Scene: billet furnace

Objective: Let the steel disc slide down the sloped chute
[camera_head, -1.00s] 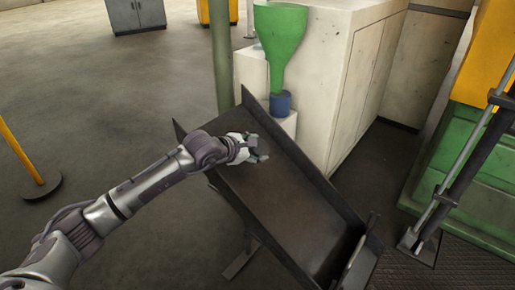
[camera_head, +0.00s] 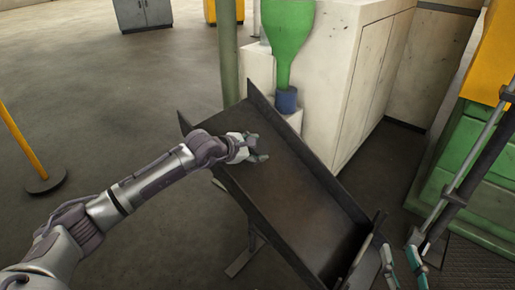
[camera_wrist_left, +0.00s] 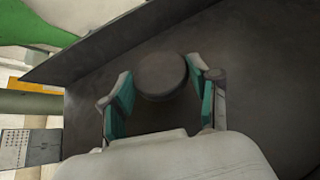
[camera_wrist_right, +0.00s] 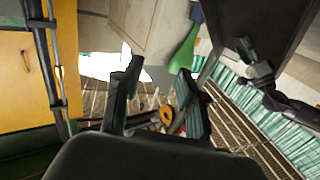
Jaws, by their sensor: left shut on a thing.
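The sloped chute (camera_head: 275,195) is a dark metal trough with raised side walls, running from upper left down to lower right. My left gripper (camera_head: 257,148) is over its upper end. In the left wrist view the steel disc (camera_wrist_left: 161,75), dark and round, is between my left fingertips, just above or on the chute floor; I cannot tell which. My left gripper is shut on it. The disc cannot be made out in the head view. My right gripper (camera_head: 405,268) is by the chute's lower end at the bottom right, open and empty, as the right wrist view (camera_wrist_right: 160,90) shows.
A green funnel (camera_head: 287,40) over a blue cup (camera_head: 286,101) stands behind the chute, beside a pale cabinet (camera_head: 340,70). A green and yellow machine (camera_head: 475,160) is at the right. A yellow post (camera_head: 22,142) stands on open floor at the left.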

